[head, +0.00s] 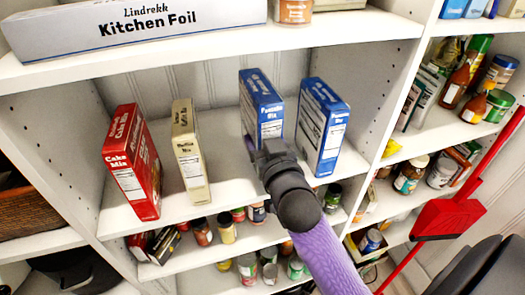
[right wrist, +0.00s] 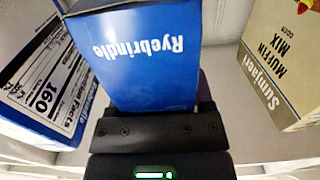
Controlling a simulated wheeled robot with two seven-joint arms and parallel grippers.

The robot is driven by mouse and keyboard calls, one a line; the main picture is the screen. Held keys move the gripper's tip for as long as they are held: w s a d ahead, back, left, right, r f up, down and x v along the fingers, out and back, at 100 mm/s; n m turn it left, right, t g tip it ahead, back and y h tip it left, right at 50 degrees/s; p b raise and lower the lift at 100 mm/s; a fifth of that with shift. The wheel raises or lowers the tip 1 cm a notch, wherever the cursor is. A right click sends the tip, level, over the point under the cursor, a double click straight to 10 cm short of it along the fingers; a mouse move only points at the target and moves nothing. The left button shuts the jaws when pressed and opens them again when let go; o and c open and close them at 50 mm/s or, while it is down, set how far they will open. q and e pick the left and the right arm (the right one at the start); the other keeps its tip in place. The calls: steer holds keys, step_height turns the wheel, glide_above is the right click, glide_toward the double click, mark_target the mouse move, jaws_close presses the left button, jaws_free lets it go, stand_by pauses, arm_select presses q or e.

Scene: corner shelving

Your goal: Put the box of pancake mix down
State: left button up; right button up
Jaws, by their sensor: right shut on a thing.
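My right gripper (head: 258,150) reaches into the middle shelf from the front and is shut on a blue box of pancake mix (head: 262,103). In the right wrist view the held pancake mix box (right wrist: 148,60) sits between the fingers (right wrist: 160,125), its lettering upside down. The box is roughly upright. Its lower part is hidden by my gripper in the head view, so I cannot tell whether it touches the shelf board. A second blue pancake mix box (head: 322,125) stands close to its right and shows at left in the wrist view (right wrist: 45,90). My left gripper is not in view.
A cream muffin mix box (head: 190,157) and a red cake mix box (head: 132,162) stand to the left on the same shelf board (head: 222,180). A kitchen foil box (head: 140,28) lies on the shelf above. Jars and cans fill the shelf below.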

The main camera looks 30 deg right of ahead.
steer(key=f, duration=0.1)
steer(key=f+b, duration=0.1)
steer(key=f, duration=0.1)
steer(key=shift+w+d+f, duration=0.1)
steer(key=shift+w+f, duration=0.2)
steer(key=shift+w, duration=0.05)
